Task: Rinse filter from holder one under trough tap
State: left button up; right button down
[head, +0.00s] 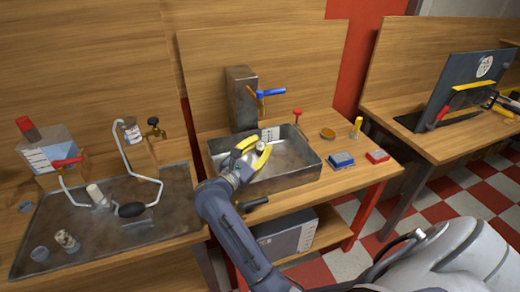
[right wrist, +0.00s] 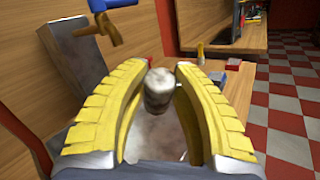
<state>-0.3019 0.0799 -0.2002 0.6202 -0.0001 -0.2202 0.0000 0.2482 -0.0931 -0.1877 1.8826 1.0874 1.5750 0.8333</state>
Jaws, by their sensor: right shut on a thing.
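My right gripper (head: 258,152) has yellow fingers and is over the metal trough (head: 297,179). It is shut on a small, pale grey, mottled filter (head: 261,146). In the right wrist view the filter (right wrist: 158,92) stands between the two fingertips. The tap (head: 262,98) has a brass spout and a blue handle (head: 271,92) on a grey metal column. The filter is below and apart from the spout. No water shows from the tap. I cannot tell which holder is holder one. My left gripper is not in view.
A dark tray (head: 150,222) on the left bench holds small cups, a mottled cylinder (head: 67,241) and bent white tubing. A red-handled valve (head: 297,115) stands behind the trough. Blue (head: 341,159) and red (head: 378,156) boxes lie to its right. A dark panel stands on the far right bench.

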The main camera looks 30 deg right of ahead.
aim_at(260, 145)
jog(key=w+d+f, duration=0.2)
jog(key=w+d, duration=0.4)
jog(key=w, duration=0.4)
jog(key=shift+f, duration=0.15)
dwell(0.5)
jog(key=shift+d, duration=0.15)
dwell(0.5)
jog(key=shift+s+a, duration=0.7)
jog(key=shift+s, duration=0.4)
jog(key=shift+s+a, duration=0.7)
jog(key=shift+s, duration=0.45)
jog(key=shift+s+a, duration=0.7)
jog(key=shift+s, duration=0.4)
jog(key=shift+s+a+r, duration=0.45)
jog(key=shift+s+r, duration=0.2)
jog(key=shift+s, duration=0.05)
jog(key=shift+s+a+r, duration=0.45)
jog(key=shift+s+r, duration=0.25)
jog(key=shift+s, duration=0.05)
jog(key=shift+s+a+r, duration=0.45)
jog(key=shift+s+r, duration=0.2)
jog(key=shift+s, duration=0.05)
